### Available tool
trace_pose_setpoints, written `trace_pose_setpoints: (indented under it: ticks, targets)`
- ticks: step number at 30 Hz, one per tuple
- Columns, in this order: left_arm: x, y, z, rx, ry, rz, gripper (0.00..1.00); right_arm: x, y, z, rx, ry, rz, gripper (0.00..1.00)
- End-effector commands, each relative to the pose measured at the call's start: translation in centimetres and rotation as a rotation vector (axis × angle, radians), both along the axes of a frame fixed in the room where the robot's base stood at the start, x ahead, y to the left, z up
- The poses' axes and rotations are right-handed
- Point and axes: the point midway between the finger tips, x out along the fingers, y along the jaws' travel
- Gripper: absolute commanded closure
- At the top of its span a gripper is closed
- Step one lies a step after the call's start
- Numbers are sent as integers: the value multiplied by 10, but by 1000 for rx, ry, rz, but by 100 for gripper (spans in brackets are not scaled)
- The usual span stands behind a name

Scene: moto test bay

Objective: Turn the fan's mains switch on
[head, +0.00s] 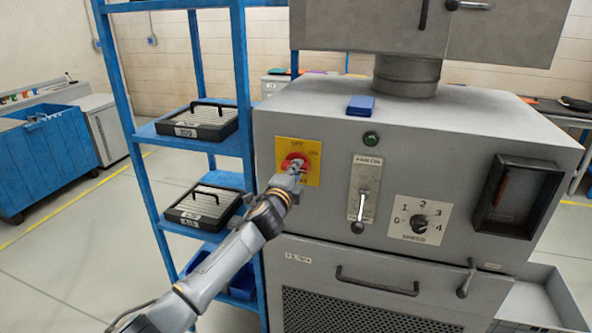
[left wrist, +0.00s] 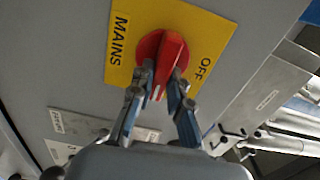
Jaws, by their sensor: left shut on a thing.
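The mains switch is a red rotary knob (head: 291,160) on a yellow plate (head: 283,148) on the grey cabinet's front. In the left wrist view the gripper's fingers (left wrist: 161,88) are closed on both sides of the knob's ridge (left wrist: 172,50). The knob's white mark points down there, roughly toward the ON side; the word ON is hidden. My right gripper is out of view.
The cabinet (head: 450,118) also carries a green lamp (head: 371,139), a slotted lever (head: 362,205), a numbered dial (head: 418,223) and a dark window box (head: 517,197). A blue shelf rack (head: 242,80) with trays stands close left of it. Open floor lies farther left.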

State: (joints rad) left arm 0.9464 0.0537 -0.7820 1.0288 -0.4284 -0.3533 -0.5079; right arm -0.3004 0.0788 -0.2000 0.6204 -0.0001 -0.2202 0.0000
Motion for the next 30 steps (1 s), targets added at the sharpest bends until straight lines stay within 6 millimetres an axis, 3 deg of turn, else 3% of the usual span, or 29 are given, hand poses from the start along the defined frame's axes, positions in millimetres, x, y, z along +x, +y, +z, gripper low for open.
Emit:
trace_pose_setpoints:
  ticks: [17, 18, 21, 30]
  targets:
    - [0, 0, -2, 32, -8, 1, 100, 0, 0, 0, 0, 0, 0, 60]
    - [0, 0, -2, 32, -8, 1, 77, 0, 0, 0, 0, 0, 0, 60]
    - [0, 0, -2, 31, -8, 1, 60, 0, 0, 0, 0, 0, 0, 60]
    - [0, 0, -1, 29, -8, 0, 60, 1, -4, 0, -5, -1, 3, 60]
